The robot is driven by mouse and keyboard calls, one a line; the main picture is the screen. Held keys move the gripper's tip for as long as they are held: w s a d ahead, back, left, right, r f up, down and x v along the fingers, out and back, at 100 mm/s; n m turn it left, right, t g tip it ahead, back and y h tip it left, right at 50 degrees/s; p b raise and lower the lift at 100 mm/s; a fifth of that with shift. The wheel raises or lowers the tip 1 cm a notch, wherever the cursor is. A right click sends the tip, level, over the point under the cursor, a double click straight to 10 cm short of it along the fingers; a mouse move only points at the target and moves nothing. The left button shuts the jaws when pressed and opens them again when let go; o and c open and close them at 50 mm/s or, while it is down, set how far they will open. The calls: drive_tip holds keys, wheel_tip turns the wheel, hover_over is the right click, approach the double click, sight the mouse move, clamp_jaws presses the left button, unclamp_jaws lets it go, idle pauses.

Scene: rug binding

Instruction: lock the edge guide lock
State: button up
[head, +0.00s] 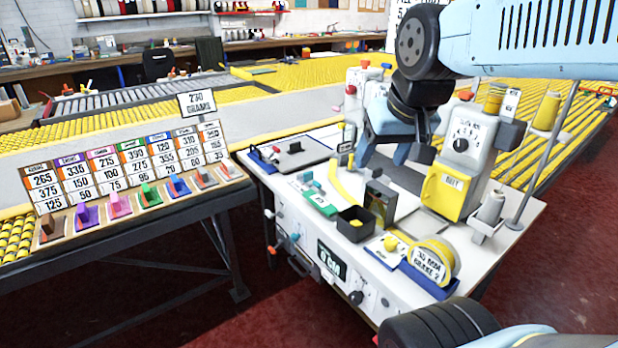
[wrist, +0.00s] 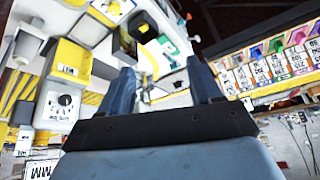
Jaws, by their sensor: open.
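The white binding machine table (head: 520,207) stands at centre right with a grey sewing head (head: 472,135) that has a dial and a yellow cover (head: 447,192). Small teal and grey pieces (head: 306,180) sit on its top beside a curved yellow strip (head: 347,186). I cannot tell which part is the edge guide lock or how it is set. My gripper (head: 395,158) is open and points down above the table, left of the sewing head. In the wrist view its two blue fingers (wrist: 162,90) are apart with nothing held between them; the yellow strip (wrist: 148,60) shows beyond them.
A yellow tape roll (head: 432,262) stands at the front edge. A sloped card rack (head: 130,182) is to the left, with a gap of red floor between.

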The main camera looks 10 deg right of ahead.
drive_tip(key=w+m+g, duration=0.1)
drive_tip(key=w+m, duration=0.2)
drive_tip(key=w, duration=0.7)
drive_tip(key=m+g+h, duration=0.3)
drive_tip(key=m+h, duration=0.1)
drive_tip(key=m, duration=0.6)
hover_over(317, 182)
drive_tip(key=s+a, duration=0.3)
drive_tip(key=a, duration=0.2)
wheel_tip(317, 182, down, 17)
drive_tip(key=x, duration=0.9)
drive_tip(key=w+x, duration=0.1)
drive_tip(key=x, duration=0.4)
drive_tip(key=shift+a, duration=0.15)
